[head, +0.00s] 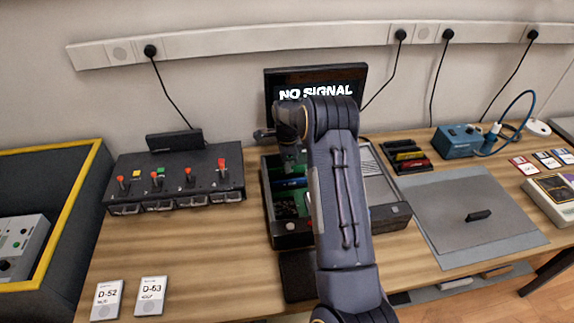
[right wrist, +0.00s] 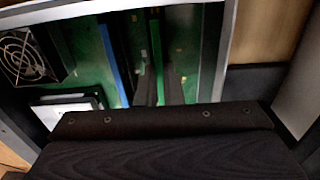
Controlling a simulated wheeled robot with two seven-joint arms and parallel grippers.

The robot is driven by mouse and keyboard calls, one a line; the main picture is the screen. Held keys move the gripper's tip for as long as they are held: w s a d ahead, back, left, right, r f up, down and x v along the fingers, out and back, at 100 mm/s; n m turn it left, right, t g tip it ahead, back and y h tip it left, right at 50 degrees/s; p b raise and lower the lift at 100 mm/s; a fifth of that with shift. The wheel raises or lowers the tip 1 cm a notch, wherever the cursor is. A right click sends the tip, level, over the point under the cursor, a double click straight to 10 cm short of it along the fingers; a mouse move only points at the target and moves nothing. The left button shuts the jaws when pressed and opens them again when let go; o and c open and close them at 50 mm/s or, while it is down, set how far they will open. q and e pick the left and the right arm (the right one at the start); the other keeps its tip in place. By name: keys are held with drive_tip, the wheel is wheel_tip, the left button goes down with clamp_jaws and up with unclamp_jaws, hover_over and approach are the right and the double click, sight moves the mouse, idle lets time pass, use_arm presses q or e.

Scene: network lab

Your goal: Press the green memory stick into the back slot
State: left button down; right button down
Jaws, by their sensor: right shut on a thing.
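An open computer case (head: 292,241) stands in the middle of the bench, with a green circuit board inside. My right gripper (head: 289,168) reaches down into it from above, and my arm covers part of the case. In the right wrist view the gripper (right wrist: 159,95) is shut on the green memory stick (right wrist: 157,45), a thin upright strip between the dark fingers. A blue strip (right wrist: 114,65) runs beside it on the left; it also shows in the head view (head: 290,184). The slot under the green stick is hidden, so I cannot tell how deep the stick sits. My left gripper is not in view.
A fan (right wrist: 25,55) and a pale square part (right wrist: 70,108) lie left of the strips. A monitor (head: 316,80) stands behind the case. A switch box (head: 175,178) is left; a grey mat (head: 440,205) and small tray (head: 407,157) are right.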

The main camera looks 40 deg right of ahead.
drive_tip(key=shift+f+b, duration=0.4)
drive_tip(key=shift+f, duration=0.15)
idle(0.4)
drive_tip(key=c, duration=1.5)
unclamp_jaws()
drive_tip(key=shift+f, duration=0.1)
drive_tip(key=shift+o, duration=1.2)
drive_tip(key=shift+r, duration=0.25)
